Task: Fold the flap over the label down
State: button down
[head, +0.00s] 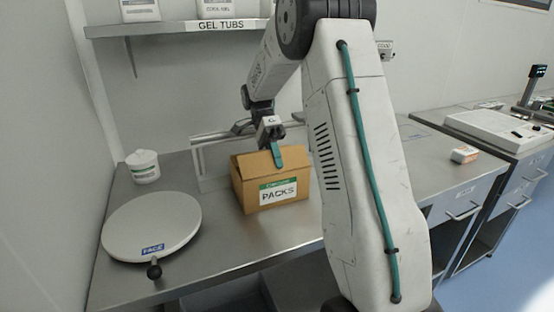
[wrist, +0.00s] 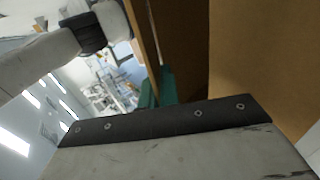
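The brown cardboard box (head: 244,192) stands on the steel table in the head view, with its white and green PACKS label (head: 277,194) facing me. Brown cardboard rises above the label; I cannot tell exactly how the flap there is angled. My gripper (head: 277,157) is at the top of the box above the label, its teal fingers pointing down. In the wrist view the teal fingers (wrist: 158,88) are close together beside a narrow cardboard edge (wrist: 146,45). A broad cardboard face (wrist: 260,60) fills the right side. Whether the fingers touch the flap is unclear.
A round white turntable (head: 150,225) with a black knob is left of the box. A white tub (head: 143,167) stands behind it. A pale frame (head: 200,165) stands behind the box. The shelf (head: 180,29) is above. Bare table lies before the box.

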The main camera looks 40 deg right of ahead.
jog(key=shift+f, duration=0.1)
dwell(0.5)
jog(key=c, duration=1.6)
grip_release()
jog(key=shift+c, duration=0.2)
jog(key=shift+w, duration=0.1)
